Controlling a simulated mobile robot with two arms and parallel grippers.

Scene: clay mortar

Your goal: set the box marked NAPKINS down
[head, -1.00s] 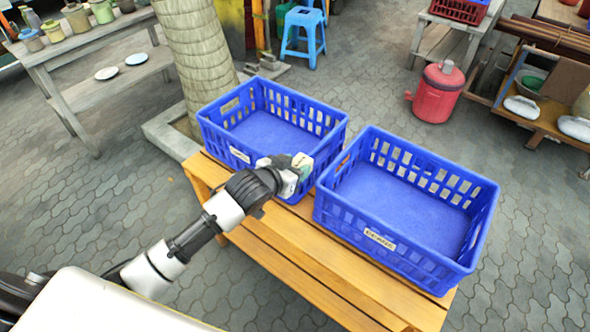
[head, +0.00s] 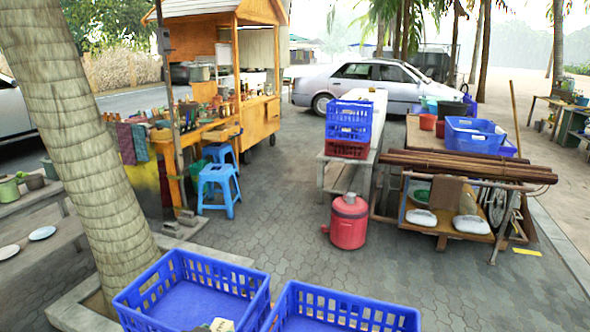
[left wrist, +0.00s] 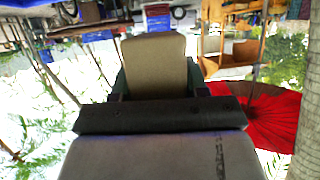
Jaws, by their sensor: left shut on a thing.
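My left gripper (left wrist: 157,84) is shut on a small tan box (left wrist: 154,62), held between its two dark fingers in the left wrist view. No marking can be read on the face that shows. In the head view only a pale bit of the box (head: 222,325) shows at the bottom edge, in front of the left blue crate (head: 195,297). The right blue crate (head: 345,312) is cut off by the bottom edge. What I see of both crates' insides is empty. Their front labels are out of view. My right gripper is not in view.
A palm trunk (head: 75,130) stands left, behind the left crate. Beyond are blue stools (head: 218,188), a red drum (head: 349,222), a wooden stall (head: 258,110) and a cart with dark poles (head: 465,168). A low table with plates (head: 42,233) is at far left.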

